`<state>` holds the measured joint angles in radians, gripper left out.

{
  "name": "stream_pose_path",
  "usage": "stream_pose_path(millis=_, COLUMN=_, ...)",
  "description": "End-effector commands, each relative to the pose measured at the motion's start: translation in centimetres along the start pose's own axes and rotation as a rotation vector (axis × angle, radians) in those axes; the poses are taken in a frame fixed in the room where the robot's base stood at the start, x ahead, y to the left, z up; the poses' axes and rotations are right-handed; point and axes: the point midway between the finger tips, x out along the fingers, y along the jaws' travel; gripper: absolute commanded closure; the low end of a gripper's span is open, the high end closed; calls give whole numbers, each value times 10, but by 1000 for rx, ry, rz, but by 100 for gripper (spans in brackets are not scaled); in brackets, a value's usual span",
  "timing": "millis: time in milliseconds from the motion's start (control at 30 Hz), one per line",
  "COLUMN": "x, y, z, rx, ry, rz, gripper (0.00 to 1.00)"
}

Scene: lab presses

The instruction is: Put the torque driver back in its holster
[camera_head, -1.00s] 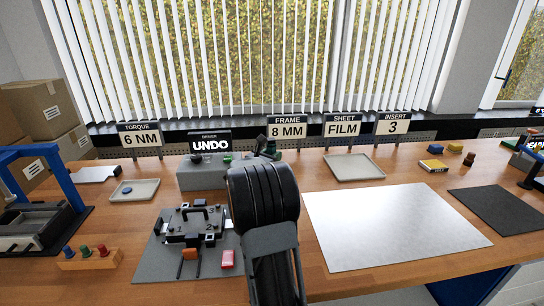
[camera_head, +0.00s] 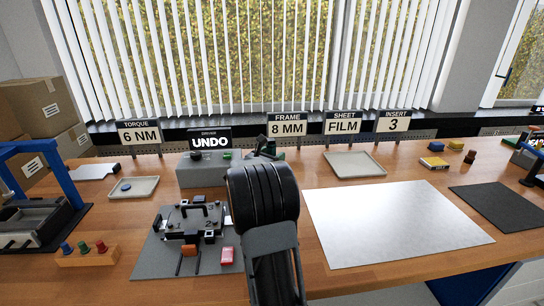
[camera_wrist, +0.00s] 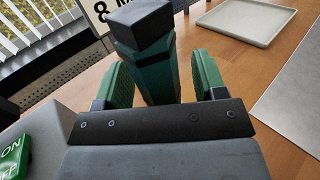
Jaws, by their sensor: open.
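The torque driver (camera_wrist: 158,62), dark green with a black block-shaped end, shows upright in the wrist view between my gripper's two green fingers (camera_wrist: 163,80). A small gap shows at each side, so the fingers are open around it. Its lower part is hidden behind the gripper's palm, and I cannot tell whether it sits in the holster. In the head view my arm covers most of the gripper (camera_head: 268,150). A grey driver station (camera_head: 203,175) with a display reading UNDO stands just left of it. I cannot make out the holster.
A green ON/OFF switch (camera_wrist: 14,158) is at the wrist view's lower left. A fixture (camera_head: 193,218) on a grey mat stands left of my arm. An empty tray (camera_head: 355,165) and bright sheet (camera_head: 395,225) lie right. The 8 MM sign (camera_head: 287,125) stands behind.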

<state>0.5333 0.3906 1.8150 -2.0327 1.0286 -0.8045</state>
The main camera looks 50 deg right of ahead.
Motion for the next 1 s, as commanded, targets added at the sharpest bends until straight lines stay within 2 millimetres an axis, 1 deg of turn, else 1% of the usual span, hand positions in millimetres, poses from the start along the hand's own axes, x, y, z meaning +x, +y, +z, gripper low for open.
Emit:
stream_pose_path(millis=167, x=-3, y=0, z=-1, rx=-1, ry=3, rz=1, gripper=36)
stream_pose_path(millis=267, x=-12, y=1, z=-1, rx=-1, ry=2, rz=2, gripper=36)
stream_pose_path(millis=367, x=-29, y=1, z=-1, rx=-1, ry=1, rz=5, gripper=36)
stream_pose_path(millis=500, x=-59, y=1, z=0, rx=-1, ry=0, rz=5, gripper=36)
stream_pose_path(millis=700, x=-98, y=1, z=0, rx=0, ry=0, rz=5, gripper=36)
stream_pose_path(millis=833, x=-117, y=1, z=0, rx=0, ry=1, rz=4, gripper=36)
stream_pose_path(millis=1000, x=-133, y=0, z=0, rx=0, ry=0, rz=2, gripper=36)
